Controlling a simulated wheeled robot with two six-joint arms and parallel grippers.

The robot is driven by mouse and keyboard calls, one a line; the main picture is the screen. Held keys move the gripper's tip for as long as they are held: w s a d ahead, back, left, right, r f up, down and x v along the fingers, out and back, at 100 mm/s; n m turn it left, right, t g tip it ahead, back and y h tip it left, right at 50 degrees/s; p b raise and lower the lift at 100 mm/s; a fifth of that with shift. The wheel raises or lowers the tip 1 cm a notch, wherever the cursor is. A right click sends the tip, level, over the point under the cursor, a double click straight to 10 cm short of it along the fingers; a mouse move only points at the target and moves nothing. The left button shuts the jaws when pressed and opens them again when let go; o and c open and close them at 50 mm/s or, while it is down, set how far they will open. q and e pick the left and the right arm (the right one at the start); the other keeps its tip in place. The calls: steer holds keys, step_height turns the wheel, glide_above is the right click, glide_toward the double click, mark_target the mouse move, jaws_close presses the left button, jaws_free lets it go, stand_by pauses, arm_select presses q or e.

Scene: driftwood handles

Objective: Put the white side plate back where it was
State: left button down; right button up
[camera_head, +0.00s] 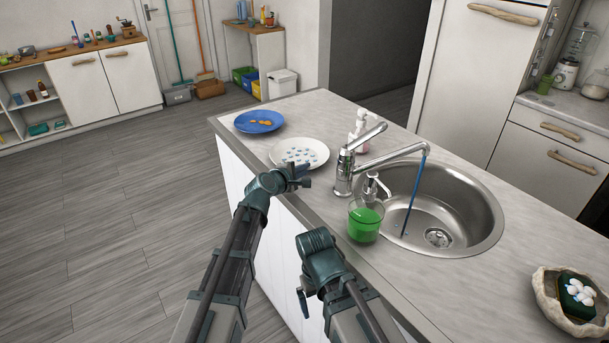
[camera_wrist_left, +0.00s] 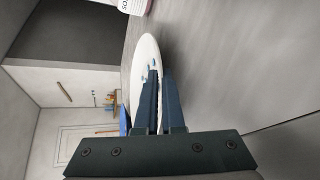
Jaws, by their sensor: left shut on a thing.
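The white side plate (camera_head: 300,149) has small blue marks on its face and lies about level, at or just above the island counter near its left edge. My left gripper (camera_head: 301,177) is shut on its near rim. In the left wrist view the fingers (camera_wrist_left: 157,105) close around the rim of the plate (camera_wrist_left: 146,55), which shows nearly edge-on. I cannot tell whether the plate touches the counter. My right gripper (camera_head: 303,302) hangs low beside the island's front, apart from the plate; its fingers are too unclear to read.
A blue plate with orange bits (camera_head: 259,121) sits just behind the white plate. The tap (camera_head: 345,172) runs into the round sink (camera_head: 445,205) at the right. A green soap bottle (camera_head: 365,219) stands at the sink's near left. A stone dish (camera_head: 548,296) is at lower right.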

arm_select(q)
steer(key=shift+r, duration=0.1)
steer(key=c, duration=1.3)
jaws_free()
steer(key=shift+r, duration=0.1)
steer(key=p+v, duration=0.4)
steer(key=v, duration=0.8)
steer(key=shift+s, duration=0.1)
